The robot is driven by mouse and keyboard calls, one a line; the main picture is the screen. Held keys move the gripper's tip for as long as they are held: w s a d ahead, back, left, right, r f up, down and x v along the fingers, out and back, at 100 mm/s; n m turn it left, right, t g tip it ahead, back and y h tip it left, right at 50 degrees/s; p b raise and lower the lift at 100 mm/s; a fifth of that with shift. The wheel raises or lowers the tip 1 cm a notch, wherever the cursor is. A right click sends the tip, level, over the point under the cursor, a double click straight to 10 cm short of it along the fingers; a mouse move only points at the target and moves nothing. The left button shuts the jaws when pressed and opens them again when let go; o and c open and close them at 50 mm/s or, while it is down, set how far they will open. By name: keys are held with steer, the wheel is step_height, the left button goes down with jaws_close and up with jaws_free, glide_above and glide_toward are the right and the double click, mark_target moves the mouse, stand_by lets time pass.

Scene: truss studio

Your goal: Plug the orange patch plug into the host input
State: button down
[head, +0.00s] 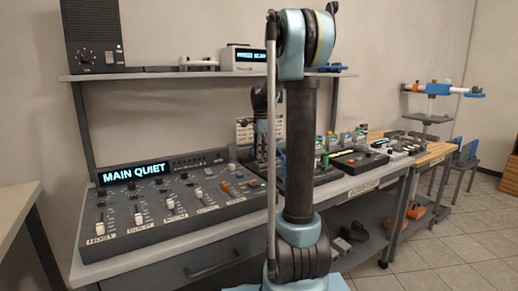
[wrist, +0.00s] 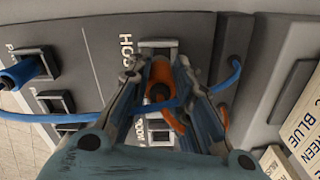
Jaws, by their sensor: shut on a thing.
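In the wrist view, my gripper (wrist: 158,72) is shut on the orange patch plug (wrist: 160,72). A dark part shows in the plug's middle, and an orange piece trails between my fingers. The host input (wrist: 158,45) is a light-framed socket beside the sideways HOST label (wrist: 127,48). The plug's front lies at or just short of this socket; I cannot tell whether it is inside. In the head view, my gripper (head: 263,122) is partly hidden behind my arm, and the plug cannot be made out.
A second socket (wrist: 160,137) lies below the host input, partly covered by my gripper. A blue plug (wrist: 20,72) sits at a left socket, and a blue cable (wrist: 225,84) passes my fingers. The mixing console (head: 170,205) reads MAIN QUIET. A shelf (head: 165,75) overhangs the bench.

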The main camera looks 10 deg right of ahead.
steer(key=shift+f, duration=0.75)
steer(key=shift+s+f, duration=0.1)
steer(key=shift+f, duration=0.45)
stand_by(1.1)
steer(key=c, duration=1.7)
jaws_free()
steer(key=shift+r, duration=5.55)
